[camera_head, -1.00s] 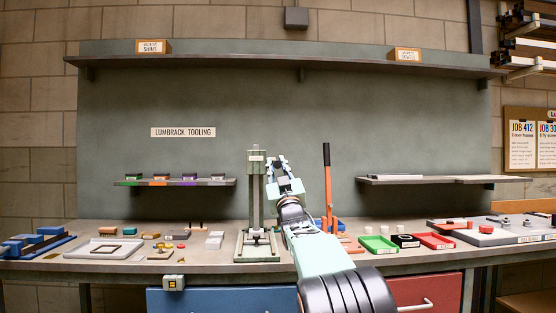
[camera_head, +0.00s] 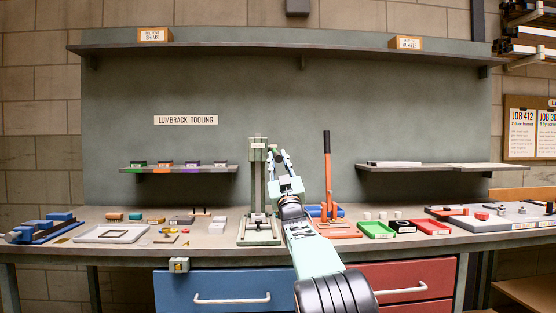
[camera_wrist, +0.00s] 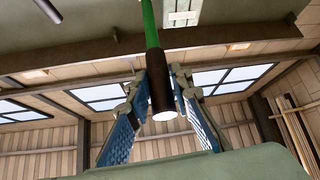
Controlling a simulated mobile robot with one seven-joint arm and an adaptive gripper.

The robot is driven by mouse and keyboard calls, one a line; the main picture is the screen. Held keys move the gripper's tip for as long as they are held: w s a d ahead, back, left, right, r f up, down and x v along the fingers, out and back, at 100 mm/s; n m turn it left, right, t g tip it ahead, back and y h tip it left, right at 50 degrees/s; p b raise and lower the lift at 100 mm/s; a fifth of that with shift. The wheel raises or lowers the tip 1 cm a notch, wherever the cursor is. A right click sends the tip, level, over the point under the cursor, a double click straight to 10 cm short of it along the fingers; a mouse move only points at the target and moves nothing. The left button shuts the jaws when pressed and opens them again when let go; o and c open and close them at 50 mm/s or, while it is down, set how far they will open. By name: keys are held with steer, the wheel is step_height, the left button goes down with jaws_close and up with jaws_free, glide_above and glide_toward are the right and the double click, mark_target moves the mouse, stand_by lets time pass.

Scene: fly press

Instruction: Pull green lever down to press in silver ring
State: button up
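The fly press (camera_head: 258,195) stands upright near the middle of the bench, with a pale green column and base. My gripper (camera_head: 279,152) is just right of its top. In the wrist view, the green lever (camera_wrist: 149,14) ends in a black grip (camera_wrist: 161,82). The grip lies between the two blue-padded fingers of my gripper (camera_wrist: 158,88), which look spread with a small gap beside the grip; I cannot tell whether either finger touches it. In the head view my gripper hides most of the lever. I cannot make out the silver ring.
An orange lever tool (camera_head: 327,170) stands upright just right of my arm. Green (camera_head: 376,231) and red (camera_head: 432,228) trays lie farther right. A blue vise-like tool (camera_head: 42,229) and small parts lie left. A long shelf (camera_head: 300,58) runs above; space before the back panel is free.

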steer(key=o, duration=0.4)
steer(key=shift+w+f, duration=0.1)
steer(key=shift+f, duration=0.15)
steer(key=shift+r, duration=0.15)
steer(key=shift+s, duration=0.3)
steer(key=v, duration=1.1)
steer(key=shift+s+f, duration=0.15)
steer(key=shift+f, duration=0.15)
